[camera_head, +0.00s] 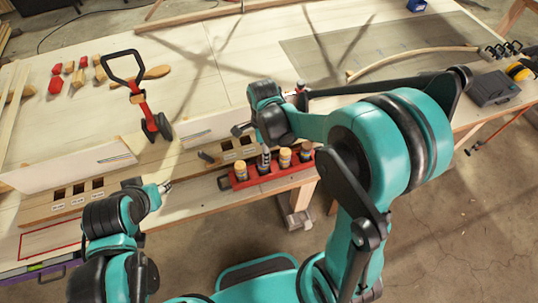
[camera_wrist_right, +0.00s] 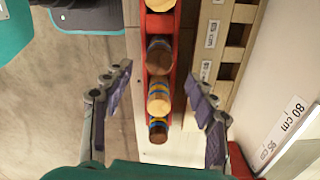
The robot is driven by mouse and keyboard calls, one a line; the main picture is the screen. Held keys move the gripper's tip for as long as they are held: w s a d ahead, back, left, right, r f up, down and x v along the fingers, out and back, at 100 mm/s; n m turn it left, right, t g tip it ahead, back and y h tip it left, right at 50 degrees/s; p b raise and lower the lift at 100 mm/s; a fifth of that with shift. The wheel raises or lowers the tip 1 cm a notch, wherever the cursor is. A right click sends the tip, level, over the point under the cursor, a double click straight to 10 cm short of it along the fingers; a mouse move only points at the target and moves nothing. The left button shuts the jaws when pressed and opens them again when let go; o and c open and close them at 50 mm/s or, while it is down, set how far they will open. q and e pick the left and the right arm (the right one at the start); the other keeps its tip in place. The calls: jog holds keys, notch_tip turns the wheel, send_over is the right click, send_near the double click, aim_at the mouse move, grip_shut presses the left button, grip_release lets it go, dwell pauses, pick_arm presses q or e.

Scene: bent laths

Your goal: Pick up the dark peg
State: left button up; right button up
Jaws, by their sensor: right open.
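A red rack (camera_head: 275,176) at the table's front edge holds a row of light-topped and dark-topped pegs. One dark peg (camera_head: 306,152) stands at its right end; it also shows lowest in the right wrist view (camera_wrist_right: 158,130). Another dark-topped peg (camera_wrist_right: 160,55) stands further along, between light pegs (camera_head: 285,157) (camera_wrist_right: 159,97). My right gripper (camera_wrist_right: 157,72) is open and empty above the rack, with its fingers apart on either side of the row. Its height above the pegs is unclear. My left gripper (camera_head: 166,187) is left of the rack, holding nothing visible; its finger opening is too small to judge.
A holed wooden board (camera_head: 240,148) lies just behind the rack, and another (camera_head: 75,195) lies at left. A bent lath (camera_head: 410,58) lies at the back right. Floor is open in front.

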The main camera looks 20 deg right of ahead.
jog(key=f, duration=0.2)
jog(key=f+b, duration=0.1)
jog(key=f, duration=0.4)
jog(key=shift+a+b, duration=0.3)
jog(key=c, duration=1.3)
